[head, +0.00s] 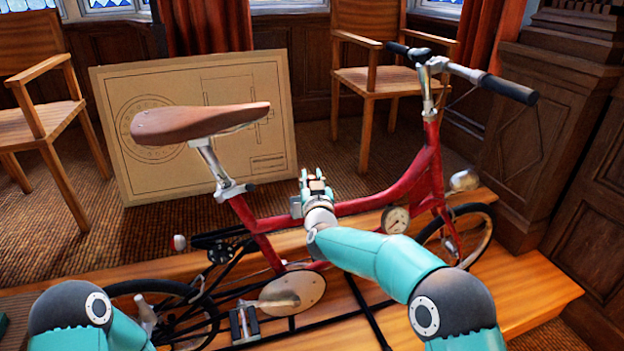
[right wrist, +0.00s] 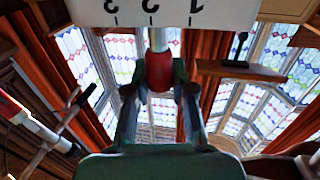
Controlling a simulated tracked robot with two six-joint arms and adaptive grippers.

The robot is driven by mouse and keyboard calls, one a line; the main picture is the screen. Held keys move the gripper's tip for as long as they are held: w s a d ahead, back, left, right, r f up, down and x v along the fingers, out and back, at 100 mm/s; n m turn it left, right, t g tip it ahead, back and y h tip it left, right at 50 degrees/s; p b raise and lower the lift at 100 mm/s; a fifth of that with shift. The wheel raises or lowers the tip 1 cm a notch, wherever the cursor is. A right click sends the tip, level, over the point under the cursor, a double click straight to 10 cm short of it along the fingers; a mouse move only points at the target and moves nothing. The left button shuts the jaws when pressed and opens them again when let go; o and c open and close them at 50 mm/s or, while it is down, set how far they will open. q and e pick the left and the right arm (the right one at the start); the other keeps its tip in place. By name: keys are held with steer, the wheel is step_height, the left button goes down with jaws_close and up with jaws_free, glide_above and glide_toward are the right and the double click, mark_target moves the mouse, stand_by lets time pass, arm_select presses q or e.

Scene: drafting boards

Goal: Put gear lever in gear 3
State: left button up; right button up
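The gear lever shows in the right wrist view as a red knob (right wrist: 159,72) on a pale shaft. A white plate (right wrist: 230,12) with upside-down digits and tick marks is above it; 3 is on the left and 1 on the right. The shaft meets the plate between them, near the middle digit; its exact mark is unclear. My right gripper (right wrist: 160,88) has its fingers on both sides of the knob and appears closed on it. In the head view my right gripper (head: 316,184) is near the red bicycle's frame; the lever is hidden there. My left gripper is out of view.
A red bicycle (head: 385,190) with a brown saddle (head: 200,122) stands on a wooden platform (head: 530,290). A round dial (head: 395,220) sits by its frame. A drafting board (head: 270,80) leans behind, between wooden chairs (head: 365,80).

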jaws_close()
steer(key=d+m+b, duration=0.2)
steer(key=w+d+f+m+b, duration=0.1)
steer(key=m, duration=0.1)
steer(key=shift+d+g, duration=0.2)
steer(key=shift+g, duration=0.2)
steer(key=shift+w+d+f+m+b, duration=0.15)
steer(key=shift+w+d+m+b, duration=0.05)
steer(key=shift+d+m+b, duration=0.35)
steer(key=o, duration=0.9)
jaws_free()
steer(key=shift+s, duration=0.1)
